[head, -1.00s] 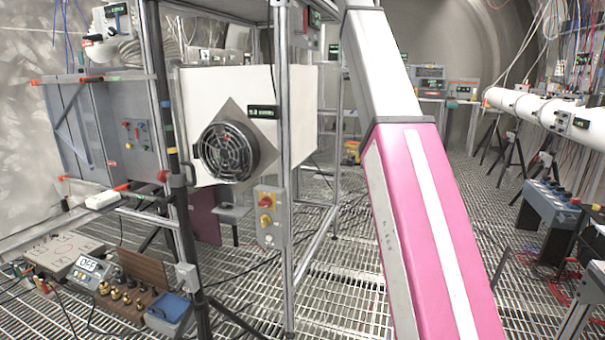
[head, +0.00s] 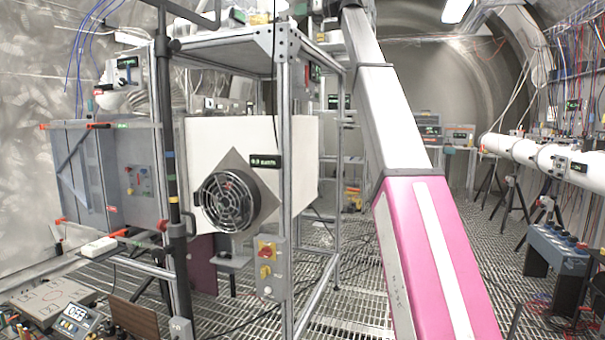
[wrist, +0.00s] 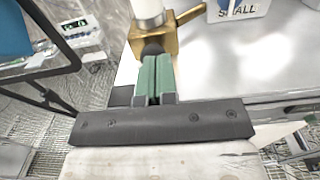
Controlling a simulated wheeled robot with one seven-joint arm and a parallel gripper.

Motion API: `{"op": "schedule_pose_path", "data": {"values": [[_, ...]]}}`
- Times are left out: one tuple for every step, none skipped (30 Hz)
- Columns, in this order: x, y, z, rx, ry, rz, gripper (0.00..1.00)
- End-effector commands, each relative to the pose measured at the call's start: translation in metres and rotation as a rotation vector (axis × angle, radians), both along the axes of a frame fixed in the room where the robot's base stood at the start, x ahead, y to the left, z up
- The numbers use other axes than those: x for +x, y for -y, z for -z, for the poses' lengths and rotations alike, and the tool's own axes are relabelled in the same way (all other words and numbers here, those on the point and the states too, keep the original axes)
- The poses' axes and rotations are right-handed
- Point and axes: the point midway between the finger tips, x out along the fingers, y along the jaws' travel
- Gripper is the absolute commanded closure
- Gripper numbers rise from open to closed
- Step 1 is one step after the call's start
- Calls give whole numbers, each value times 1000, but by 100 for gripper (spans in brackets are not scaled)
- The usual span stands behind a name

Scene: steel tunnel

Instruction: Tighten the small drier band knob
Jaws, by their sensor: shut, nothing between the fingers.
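In the wrist view, a dark rounded knob (wrist: 152,47) sits at the near left end of a brass band (wrist: 178,32). The band is around the foot of a white cylinder (wrist: 147,8). My gripper (wrist: 157,58) has its two green fingers together, with nothing between them. The fingertips are right at the near side of the knob and partly cover it; I cannot tell whether they touch it. A label reading SMALL (wrist: 237,10) stands to the right of the band. In the head view neither the knob nor my gripper can be made out.
In the wrist view, a pale flat surface (wrist: 225,65) lies under the band, with grating floor to the left. In the head view, a metal frame (head: 286,190) with a white fan box (head: 300,150) stands left of my arm. A white pipe (head: 530,152) runs at right.

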Motion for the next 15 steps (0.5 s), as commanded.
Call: {"op": "schedule_pose_path", "data": {"values": [[0,0,0,0,0,0,100],[0,0,0,0,0,0,100],[0,0,0,0,0,0,100],[-1,0,1,0,0,0,100],[-2,0,1,0,0,0,100],[-5,0,2,0,0,0,100],[-8,0,2,0,0,0,100],[-11,0,3,0,1,0,100],[-16,0,4,-1,1,0,100],[-20,0,5,-1,1,1,100],[-24,0,6,-1,1,1,100],[-29,-1,7,-1,1,1,100],[-31,-1,7,-1,1,1,100],[-33,-1,8,-1,1,1,100],[-33,-2,7,-1,0,1,100]]}}
